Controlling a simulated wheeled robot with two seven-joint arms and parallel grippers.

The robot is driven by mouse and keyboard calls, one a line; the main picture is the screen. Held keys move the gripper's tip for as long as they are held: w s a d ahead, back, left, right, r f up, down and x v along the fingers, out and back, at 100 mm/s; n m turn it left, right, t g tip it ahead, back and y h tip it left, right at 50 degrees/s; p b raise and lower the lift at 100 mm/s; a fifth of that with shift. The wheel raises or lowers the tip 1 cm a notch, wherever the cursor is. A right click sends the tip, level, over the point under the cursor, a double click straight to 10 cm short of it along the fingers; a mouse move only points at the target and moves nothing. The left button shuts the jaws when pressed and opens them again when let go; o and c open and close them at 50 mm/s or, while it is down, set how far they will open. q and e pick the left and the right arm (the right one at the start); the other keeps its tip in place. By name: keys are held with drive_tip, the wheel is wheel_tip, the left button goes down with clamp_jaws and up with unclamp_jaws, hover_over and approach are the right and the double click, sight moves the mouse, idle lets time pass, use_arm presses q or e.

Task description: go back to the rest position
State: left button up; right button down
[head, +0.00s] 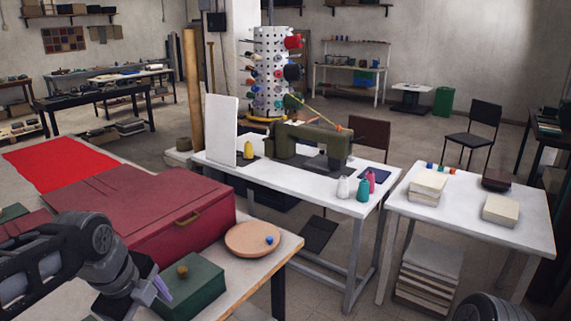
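My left arm comes in from the lower left, over the near table. Its gripper (160,288) is at the left side of a green box (196,290) with a small brass knob on top. A pale purple fingertip shows against the box. I cannot tell whether it touches the box or whether the fingers are apart. Only a dark rounded part of my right arm shows at the bottom right edge; its gripper is out of view.
A large dark red case (150,215) with a brass handle and a round wooden dish (253,239) holding a blue bead (269,240) are on the near table. A white sewing table (310,185) and a white side table (470,218) stand beyond, with floor between.

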use_arm(q)
drive_tip(key=w+d+f+n+t+h, duration=0.1)
drive_tip(key=w+d+f+n, duration=0.1)
drive_tip(key=d+f+n, duration=0.4)
drive_tip(key=w+d+f+n, duration=0.2)
drive_tip(key=f+n, duration=0.2)
drive_tip(key=f, duration=0.3)
drive_tip(key=w+d+f+n+t+h, duration=0.1)
drive_tip(key=w+d+f+n, duration=0.1)
drive_tip(key=d+f+n, duration=0.4)
drive_tip(key=s+d+f+n+g, duration=0.1)
drive_tip(key=s+f+n+g, duration=0.1)
drive_tip(key=s+f, duration=1)
drive_tip(key=s+d+f+n+g, duration=0.2)
drive_tip(key=s+f+n+g, duration=0.1)
drive_tip(key=s+f, duration=0.9)
drive_tip(key=shift+d+n+h, duration=0.3)
drive_tip(key=shift+n+h, duration=0.1)
drive_tip(key=shift+n, duration=0.5)
